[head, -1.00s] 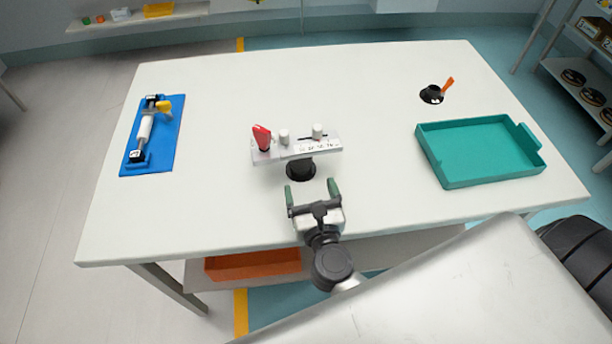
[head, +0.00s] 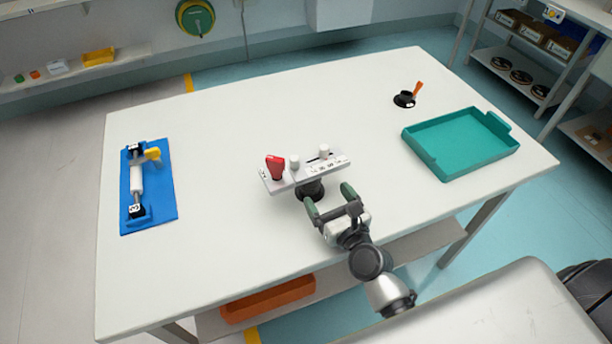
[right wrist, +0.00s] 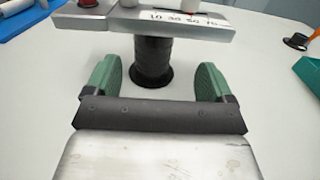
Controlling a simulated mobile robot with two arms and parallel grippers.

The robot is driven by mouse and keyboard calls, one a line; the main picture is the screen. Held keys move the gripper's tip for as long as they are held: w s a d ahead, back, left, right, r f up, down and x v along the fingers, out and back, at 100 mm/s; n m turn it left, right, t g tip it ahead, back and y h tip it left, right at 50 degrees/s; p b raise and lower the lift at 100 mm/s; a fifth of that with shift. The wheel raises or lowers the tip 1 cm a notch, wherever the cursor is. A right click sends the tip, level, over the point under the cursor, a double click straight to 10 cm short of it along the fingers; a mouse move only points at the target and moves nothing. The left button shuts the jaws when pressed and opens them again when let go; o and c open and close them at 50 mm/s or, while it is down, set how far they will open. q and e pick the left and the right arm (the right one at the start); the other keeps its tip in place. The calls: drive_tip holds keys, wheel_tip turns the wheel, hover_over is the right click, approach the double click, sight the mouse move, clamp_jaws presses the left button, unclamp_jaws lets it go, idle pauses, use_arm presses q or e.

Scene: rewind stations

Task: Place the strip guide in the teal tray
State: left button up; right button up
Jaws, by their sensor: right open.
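The strip guide appears to be the grey bar (head: 309,174) with a printed scale, a red lever and two pale knobs. It stands on a black round post (head: 309,191) near the middle of the white table. In the right wrist view the bar (right wrist: 188,27) crosses the top and the ribbed post (right wrist: 153,62) stands beneath it. My right gripper (head: 328,197) is open at the near side of the post. Its green fingers (right wrist: 158,78) lie either side of the post's line, with nothing held. The teal tray (head: 459,145) is empty at the table's right. My left gripper is not in view.
A blue board (head: 160,195) with a white cylinder and yellow part lies at the table's left. A black holder (head: 404,99) with an orange piece stands behind the tray. An orange bin (head: 268,298) sits on the lower shelf. The table between bar and tray is clear.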

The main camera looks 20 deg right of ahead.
sight(315, 184)
drive_tip(key=shift+w+a, duration=0.1)
drive_tip(key=shift+w, duration=1)
drive_tip(key=shift+w+a+p, duration=0.15)
drive_tip(key=shift+w+a, duration=0.1)
drive_tip(key=shift+w, duration=0.65)
drive_tip(key=shift+w+a+p, duration=0.15)
drive_tip(key=shift+w+a, duration=0.1)
drive_tip(key=shift+w, duration=0.65)
drive_tip(key=shift+w+a+p, duration=0.15)
drive_tip(key=shift+w+a, duration=0.1)
drive_tip(key=shift+w, duration=0.65)
drive_tip(key=shift+s, duration=0.1)
drive_tip(key=shift+c, duration=0.3)
drive_tip(key=shift+r, duration=0.1)
drive_tip(key=c, duration=1.4)
